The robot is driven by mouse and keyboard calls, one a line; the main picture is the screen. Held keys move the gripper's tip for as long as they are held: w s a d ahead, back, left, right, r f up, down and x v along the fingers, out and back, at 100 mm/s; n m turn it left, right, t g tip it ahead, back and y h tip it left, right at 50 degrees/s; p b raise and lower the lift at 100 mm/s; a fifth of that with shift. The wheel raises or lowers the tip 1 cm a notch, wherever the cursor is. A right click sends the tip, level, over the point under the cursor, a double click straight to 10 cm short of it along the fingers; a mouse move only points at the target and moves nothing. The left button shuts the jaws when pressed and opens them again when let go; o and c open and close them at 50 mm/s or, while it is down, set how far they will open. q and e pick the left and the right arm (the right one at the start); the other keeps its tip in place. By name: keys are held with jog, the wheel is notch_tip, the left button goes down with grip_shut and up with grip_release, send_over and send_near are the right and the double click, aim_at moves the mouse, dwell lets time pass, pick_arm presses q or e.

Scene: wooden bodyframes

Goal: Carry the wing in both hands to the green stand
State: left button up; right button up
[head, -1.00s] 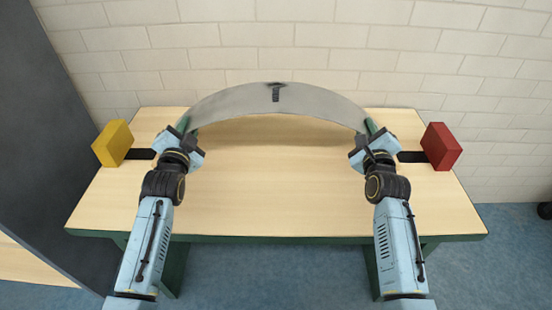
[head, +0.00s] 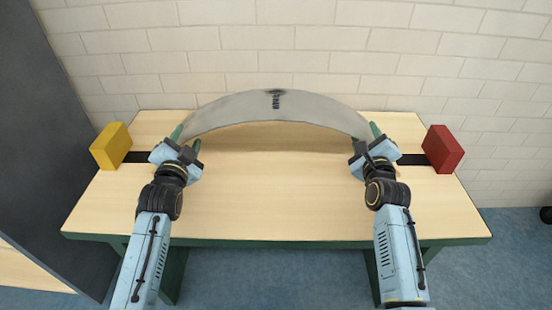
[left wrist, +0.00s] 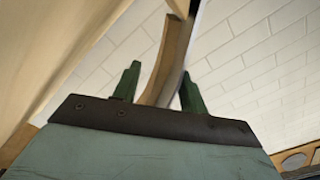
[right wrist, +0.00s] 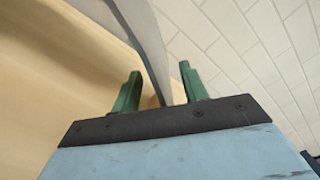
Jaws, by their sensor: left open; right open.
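The wing (head: 240,106) is a thin grey arched panel with a small dark mark at its middle. It spans the back of the wooden table in the head view, its ends near my two grippers. My left gripper (head: 183,138) is open at the wing's left end. In the left wrist view, the wing's end (left wrist: 168,58) stands between its green fingers (left wrist: 160,88). My right gripper (head: 368,138) is open at the right end. In the right wrist view, the wing (right wrist: 146,45) passes between its green fingers (right wrist: 161,88). I cannot tell whether the fingers touch it. No separate green stand is clearly visible.
The table (head: 275,205) has a dark green edge and legs; its front half is clear. A yellow block (head: 110,147) stands at its left edge and a red block (head: 442,149) at its right, beside dark strips. A brick wall (head: 300,60) is behind; a dark panel (head: 55,150) stands left.

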pick_arm(q)
jog(key=s, duration=1)
jog(key=shift+a, duration=0.1)
jog(key=shift+s, duration=0.1)
pick_arm(e)
jog(key=s, duration=1.2)
jog(key=shift+a, duration=0.1)
